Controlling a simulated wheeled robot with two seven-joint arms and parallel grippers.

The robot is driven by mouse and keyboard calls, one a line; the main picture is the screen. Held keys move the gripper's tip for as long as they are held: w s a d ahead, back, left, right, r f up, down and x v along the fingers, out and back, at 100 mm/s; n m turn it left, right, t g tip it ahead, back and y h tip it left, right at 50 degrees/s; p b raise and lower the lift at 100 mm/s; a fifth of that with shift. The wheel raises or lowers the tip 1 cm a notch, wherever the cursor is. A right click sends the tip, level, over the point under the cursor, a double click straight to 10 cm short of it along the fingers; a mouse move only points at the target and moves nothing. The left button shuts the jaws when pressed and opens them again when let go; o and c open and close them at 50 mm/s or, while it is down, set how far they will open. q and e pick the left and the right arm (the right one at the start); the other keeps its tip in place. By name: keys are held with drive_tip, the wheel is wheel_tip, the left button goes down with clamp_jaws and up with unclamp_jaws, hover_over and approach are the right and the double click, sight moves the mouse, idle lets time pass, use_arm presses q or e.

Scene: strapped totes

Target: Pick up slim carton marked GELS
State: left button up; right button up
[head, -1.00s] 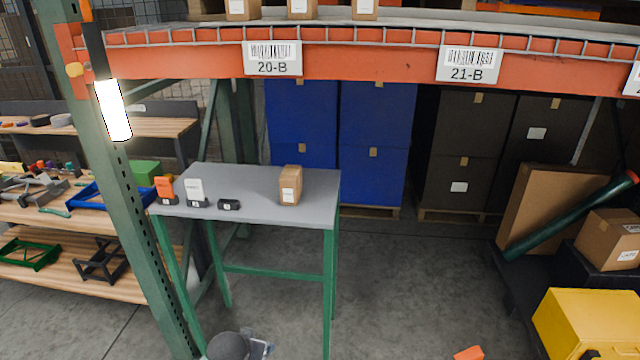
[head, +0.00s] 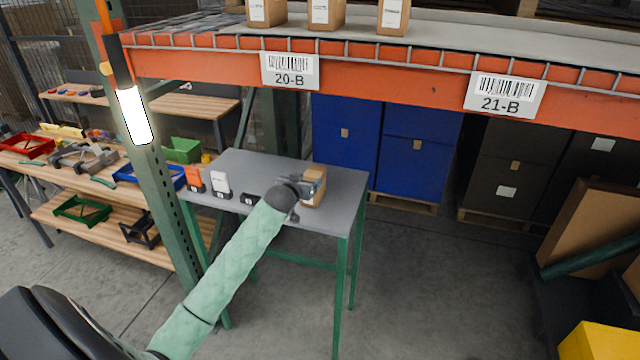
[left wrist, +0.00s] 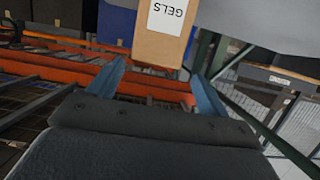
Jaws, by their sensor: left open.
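The slim brown carton (head: 317,187) stands upright on the grey table, toward its right side. In the left wrist view the carton (left wrist: 158,42) shows a white label reading GELS. My left gripper (head: 308,188) is at the carton in the head view and hides part of it. In the left wrist view my left gripper (left wrist: 160,75) is open. Its two blue fingers point toward the carton, one to each side of its near end. I cannot tell whether they touch it. My right gripper is not in view.
The grey table (head: 335,212) also holds an orange device (head: 194,179), a white device (head: 220,184) and a small black block (head: 250,199) on the left. The orange shelf beam (head: 400,84) runs above and behind. A green upright post (head: 160,190) stands left of the table.

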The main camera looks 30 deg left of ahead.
sight(313, 175)
use_arm(q)
drive_tip(key=shift+p+x, duration=0.45)
drive_tip(key=shift+x, duration=0.6)
drive_tip(key=shift+w+p, duration=0.95)
drive_tip(key=shift+p, duration=0.2)
drive_tip(key=shift+w+f+p, duration=0.15)
drive_tip(key=shift+w+p, duration=0.2)
drive_tip(key=shift+p+x, duration=0.45)
drive_tip(key=shift+x, duration=0.5)
drive_tip(key=shift+w+a+f, duration=0.1)
drive_tip(key=shift+w+f, duration=0.15)
drive_tip(key=shift+f, duration=0.1)
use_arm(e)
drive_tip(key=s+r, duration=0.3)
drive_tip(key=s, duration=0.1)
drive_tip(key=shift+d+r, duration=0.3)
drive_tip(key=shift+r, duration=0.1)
use_arm(q)
drive_tip(key=c, duration=1.3)
drive_tip(key=shift+o, duration=0.2)
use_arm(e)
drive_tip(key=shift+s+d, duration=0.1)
